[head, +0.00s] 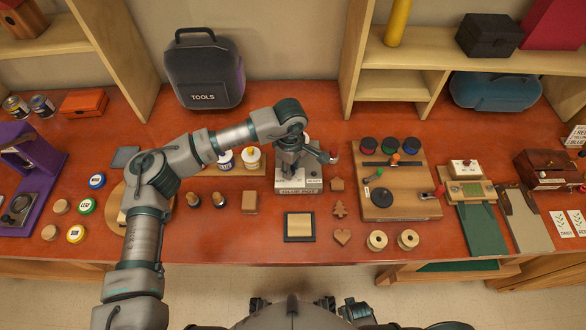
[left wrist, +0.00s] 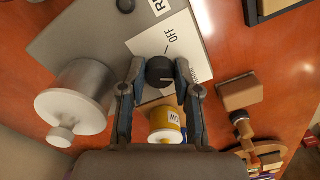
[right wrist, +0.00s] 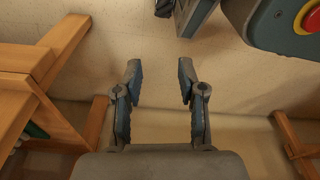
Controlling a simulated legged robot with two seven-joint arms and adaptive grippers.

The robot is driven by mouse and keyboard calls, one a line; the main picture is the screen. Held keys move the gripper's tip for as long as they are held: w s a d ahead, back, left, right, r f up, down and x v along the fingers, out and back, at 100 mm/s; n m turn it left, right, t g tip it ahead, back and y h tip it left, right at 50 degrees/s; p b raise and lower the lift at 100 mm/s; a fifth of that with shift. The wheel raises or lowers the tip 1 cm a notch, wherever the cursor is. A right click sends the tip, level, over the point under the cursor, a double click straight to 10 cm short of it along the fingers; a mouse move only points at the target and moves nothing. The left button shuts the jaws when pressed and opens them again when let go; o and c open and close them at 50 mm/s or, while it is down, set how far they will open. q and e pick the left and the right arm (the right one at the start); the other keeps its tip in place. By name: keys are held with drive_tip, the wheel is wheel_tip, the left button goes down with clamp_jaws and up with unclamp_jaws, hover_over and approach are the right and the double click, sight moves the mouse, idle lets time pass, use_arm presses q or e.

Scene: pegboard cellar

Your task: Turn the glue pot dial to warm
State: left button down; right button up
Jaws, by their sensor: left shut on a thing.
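The glue pot base (head: 299,189) sits at mid-table in the head view, mostly covered by my left arm. In the left wrist view its dial (left wrist: 160,70) is a dark round knob on a white plate (left wrist: 178,44) with "OFF" printed above it. Another word on the plate is partly hidden by a finger. A pale mark shows on the knob's lower right side. The silver pot (left wrist: 86,92) stands to the left. My left gripper (left wrist: 159,72) is shut on the dial. My right gripper (right wrist: 158,72) is open and empty, over the floor.
Jars with coloured lids (head: 252,158) stand left of the base. A wooden block (head: 249,202) and a framed square (head: 299,227) lie in front. A wooden board with coloured knobs (head: 398,207) is to the right.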

use_arm(q)
drive_tip(key=shift+w+a+f+m+b, duration=0.15)
drive_tip(key=shift+a+f+m+b, duration=0.1)
drive_tip(key=shift+m+b, duration=0.5)
drive_tip(key=shift+r+m, duration=0.25)
drive_tip(key=shift+m, duration=0.4)
use_arm(e)
drive_tip(key=shift+w+a+r, duration=0.1)
drive_tip(key=shift+w+r, duration=0.4)
drive_tip(key=shift+r, duration=0.3)
drive_tip(key=shift+w+a+r, duration=0.1)
drive_tip(key=shift+w+r, duration=0.35)
drive_tip(key=shift+r, duration=0.35)
drive_tip(key=shift+w+r, duration=0.5)
drive_tip(key=shift+r, duration=0.3)
use_arm(q)
drive_tip(key=c, duration=1.1)
unclamp_jaws()
drive_tip(key=shift+w, duration=0.1)
drive_tip(key=shift+o, duration=1.4)
drive_tip(key=shift+w+a, duration=0.1)
use_arm(e)
drive_tip(key=shift+w+a, duration=0.1)
drive_tip(key=shift+w, duration=0.15)
